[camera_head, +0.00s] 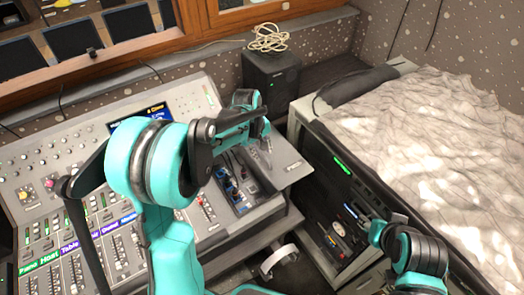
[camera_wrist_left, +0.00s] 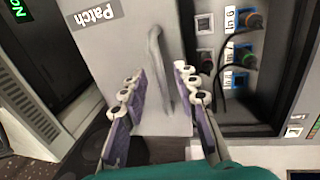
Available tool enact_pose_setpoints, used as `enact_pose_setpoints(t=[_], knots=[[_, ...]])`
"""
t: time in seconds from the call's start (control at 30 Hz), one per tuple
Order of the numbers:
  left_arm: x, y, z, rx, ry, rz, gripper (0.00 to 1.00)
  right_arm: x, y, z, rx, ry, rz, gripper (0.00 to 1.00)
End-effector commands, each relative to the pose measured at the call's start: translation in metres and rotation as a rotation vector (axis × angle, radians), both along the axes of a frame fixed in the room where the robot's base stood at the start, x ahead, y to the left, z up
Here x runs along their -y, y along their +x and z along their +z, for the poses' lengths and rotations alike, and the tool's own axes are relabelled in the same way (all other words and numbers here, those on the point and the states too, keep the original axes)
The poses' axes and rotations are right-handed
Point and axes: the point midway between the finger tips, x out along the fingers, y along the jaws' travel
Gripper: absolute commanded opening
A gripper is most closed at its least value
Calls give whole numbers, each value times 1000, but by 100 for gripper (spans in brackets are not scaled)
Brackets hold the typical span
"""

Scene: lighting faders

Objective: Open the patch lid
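The patch lid (camera_wrist_left: 132,60) is a grey panel with a dark "Patch" label and a raised grey handle (camera_wrist_left: 157,70). In the head view the lid (camera_head: 288,168) juts out past the right side of the lighting console. The patch sockets (camera_wrist_left: 243,55) beside it are uncovered, with cables plugged in; they also show in the head view (camera_head: 235,188). My left gripper (camera_wrist_left: 160,92) is over the lid, fingers apart on either side of the handle, with gaps visible. In the head view my left gripper (camera_head: 258,135) is partly hidden by its own wrist.
The console (camera_head: 110,215) with faders fills the left. A black speaker (camera_head: 270,78) with a coiled cable stands behind the lid. A dark equipment rack (camera_head: 335,195) is to the right, below a cloth-covered surface (camera_head: 430,140). White headphones (camera_head: 278,262) hang below the console.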

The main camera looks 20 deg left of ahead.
Motion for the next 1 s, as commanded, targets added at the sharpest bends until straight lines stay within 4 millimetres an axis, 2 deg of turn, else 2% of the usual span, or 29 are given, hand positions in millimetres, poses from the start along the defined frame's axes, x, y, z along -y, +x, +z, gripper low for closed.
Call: enact_pose_setpoints(t=[0.17,0.4,0.6,0.8,1.0], knots=[[-3,-3,20,0,0,0,30,0,0,0,0,0,0,40],[-9,-11,72,0,0,1,30,0,0,0,0,0,0,40],[-14,-16,104,0,0,1,30,0,0,0,0,0,0,40],[-15,-18,116,0,0,0,30,0,0,0,0,0,0,40],[-15,-18,117,0,0,0,30,0,0,0,0,0,0,40]])
